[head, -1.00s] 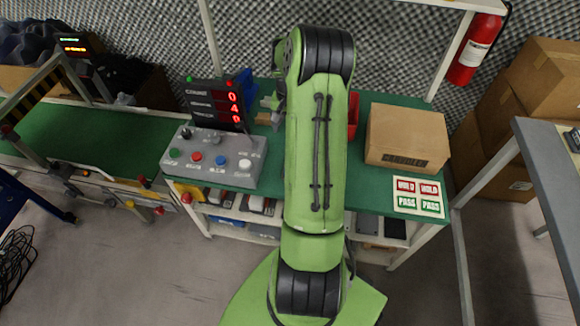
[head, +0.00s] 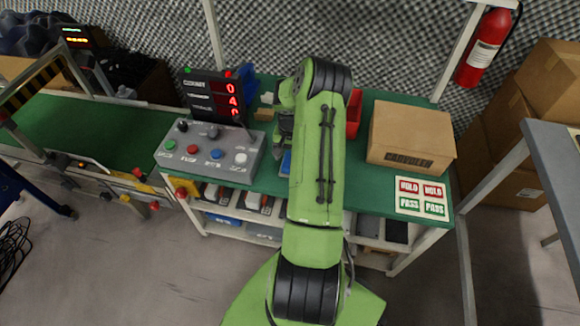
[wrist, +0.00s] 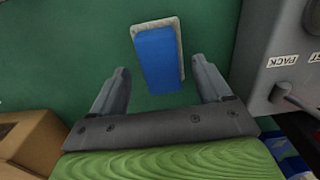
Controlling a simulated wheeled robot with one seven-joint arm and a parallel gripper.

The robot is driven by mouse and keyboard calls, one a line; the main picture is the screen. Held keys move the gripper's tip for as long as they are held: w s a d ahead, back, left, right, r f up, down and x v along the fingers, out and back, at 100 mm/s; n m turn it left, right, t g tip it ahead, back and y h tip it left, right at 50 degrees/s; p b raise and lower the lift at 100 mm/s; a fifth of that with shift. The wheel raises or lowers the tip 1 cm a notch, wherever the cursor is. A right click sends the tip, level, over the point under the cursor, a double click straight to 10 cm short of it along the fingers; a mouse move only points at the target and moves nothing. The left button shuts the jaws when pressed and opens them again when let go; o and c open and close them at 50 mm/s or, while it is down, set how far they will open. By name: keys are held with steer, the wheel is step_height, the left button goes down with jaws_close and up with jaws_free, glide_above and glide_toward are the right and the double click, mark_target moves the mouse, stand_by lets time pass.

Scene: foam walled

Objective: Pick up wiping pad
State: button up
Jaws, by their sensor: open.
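The wiping pad (wrist: 160,58) is a blue block with a pale grey layer showing along its edge. In the wrist view it lies on the green bench top, just ahead of my gripper (wrist: 160,80). My gripper is open, with its two grey fingers apart and nothing held. The pad's near end reaches into the space between the fingertips, but I cannot tell the height gap. In the head view a small blue part of the pad (head: 286,163) shows beside my arm; the rest is hidden behind it. My fingers are mostly hidden there too.
A grey button box (head: 210,152) with a red-digit display (head: 212,100) stands left of my arm. A cardboard box (head: 410,137) and a HOLD/PASS card (head: 422,197) are at the right. A red bin (head: 354,113) stands behind my arm. Green bench top (head: 375,178) is bare near the front.

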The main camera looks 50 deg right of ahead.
steer(key=shift+f, duration=0.75)
steer(key=shift+r, duration=0.15)
steer(key=c, duration=1.2)
steer(key=shift+o, duration=0.2)
step_height(320, 180, up, 10)
steer(key=p, duration=0.3)
